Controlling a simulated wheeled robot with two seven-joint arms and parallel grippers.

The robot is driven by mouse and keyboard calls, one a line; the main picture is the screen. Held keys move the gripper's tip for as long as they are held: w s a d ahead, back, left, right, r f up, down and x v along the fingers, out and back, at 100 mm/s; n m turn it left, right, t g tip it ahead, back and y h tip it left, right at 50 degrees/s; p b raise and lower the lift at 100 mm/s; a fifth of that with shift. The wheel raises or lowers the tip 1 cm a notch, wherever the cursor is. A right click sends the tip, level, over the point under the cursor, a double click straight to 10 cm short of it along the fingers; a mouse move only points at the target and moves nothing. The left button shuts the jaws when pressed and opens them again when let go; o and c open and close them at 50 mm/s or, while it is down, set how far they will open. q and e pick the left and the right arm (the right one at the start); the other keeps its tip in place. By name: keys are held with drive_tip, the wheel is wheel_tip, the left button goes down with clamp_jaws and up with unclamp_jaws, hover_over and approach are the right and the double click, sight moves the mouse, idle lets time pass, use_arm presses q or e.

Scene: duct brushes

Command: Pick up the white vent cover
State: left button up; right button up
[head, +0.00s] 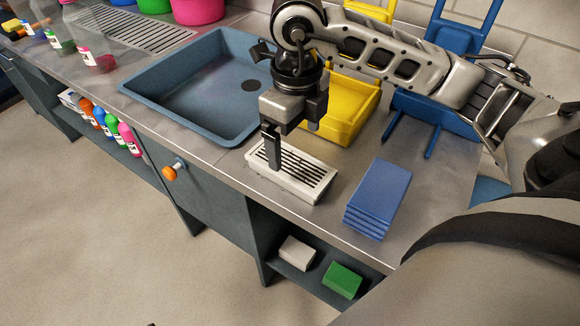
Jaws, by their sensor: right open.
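The white vent cover (307,181) is a slotted rectangular piece lying flat on the grey counter, in front of the yellow bin. My right gripper (272,160) points down over the left part of the cover. It is open. One dark finger shows clearly, and its tip overlaps the cover's left end in the picture. The other finger is largely hidden, and I cannot tell whether the tip touches the cover. My left gripper is not in view.
A blue sink basin (185,108) is left of the cover and a yellow bin (345,118) behind it. A stack of blue pads (379,197) lies to the right. A knob (169,174) sticks out from the cabinet front. Bare counter (433,180) lies right of the pads.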

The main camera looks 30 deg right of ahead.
sight(290, 163)
drive_tip(key=shift+w+a+f+p, duration=0.1)
drive_tip(key=shift+a+f+p, duration=0.15)
drive_tip(key=shift+f, duration=1.4)
drive_tip(key=shift+a+f+p, duration=0.15)
drive_tip(key=shift+a+f, duration=0.1)
drive_tip(key=shift+f, duration=1.35)
drive_tip(key=c, duration=1.2)
